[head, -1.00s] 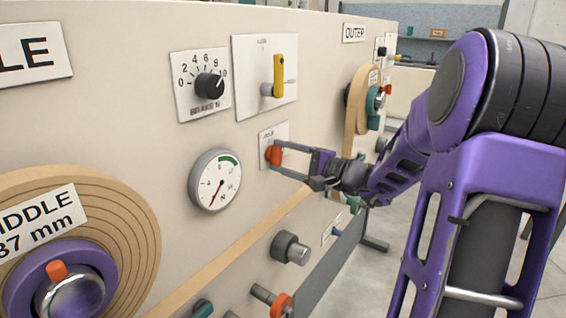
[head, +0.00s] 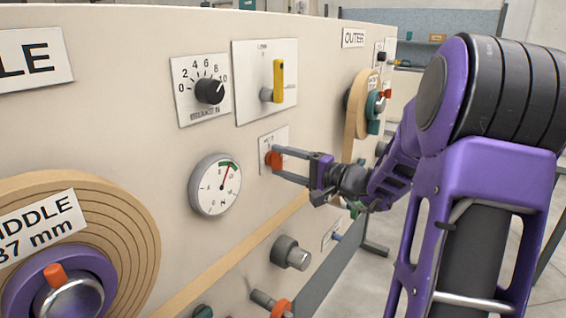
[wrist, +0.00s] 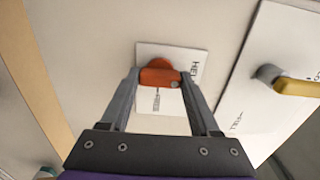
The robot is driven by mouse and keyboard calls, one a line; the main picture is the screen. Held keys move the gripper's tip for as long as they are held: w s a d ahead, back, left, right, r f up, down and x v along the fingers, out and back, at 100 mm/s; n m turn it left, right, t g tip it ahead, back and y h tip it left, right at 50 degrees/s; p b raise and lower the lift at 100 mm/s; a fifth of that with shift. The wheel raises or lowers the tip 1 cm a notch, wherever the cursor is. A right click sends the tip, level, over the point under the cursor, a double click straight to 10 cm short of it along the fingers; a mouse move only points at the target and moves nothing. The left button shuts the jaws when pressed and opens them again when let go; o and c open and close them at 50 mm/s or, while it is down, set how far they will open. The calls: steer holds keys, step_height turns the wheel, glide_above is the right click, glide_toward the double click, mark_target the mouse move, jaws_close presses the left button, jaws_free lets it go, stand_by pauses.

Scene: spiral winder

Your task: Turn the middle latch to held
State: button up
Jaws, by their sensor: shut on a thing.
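The middle latch (head: 273,160) is a small orange-red handle on a white plate, right of the round gauge in the head view. My gripper (head: 279,163) reaches it from the right and is shut on it. In the wrist view the orange latch (wrist: 160,77) lies crosswise between the fingertips (wrist: 160,80). The white plate (wrist: 185,58) behind it carries lettering at its right that seems to read HELD, and a short mark below the latch. In the head view the fingers partly cover the plate, and its lettering is too small to read.
The round gauge (head: 215,187) has its needle up at the green band. Above are a black brake dial (head: 209,91) and a yellow lever (head: 279,80). The middle roll (head: 110,220) is at lower left. A grey knob (head: 289,252) sticks out below my gripper. Open floor lies right.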

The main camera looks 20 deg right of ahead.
steer(key=o, duration=1.4)
steer(key=shift+c, duration=0.2)
steer(key=v, duration=1.7)
steer(key=shift+s+p, duration=0.25)
steer(key=shift+p, duration=0.05)
steer(key=shift+d, duration=0.1)
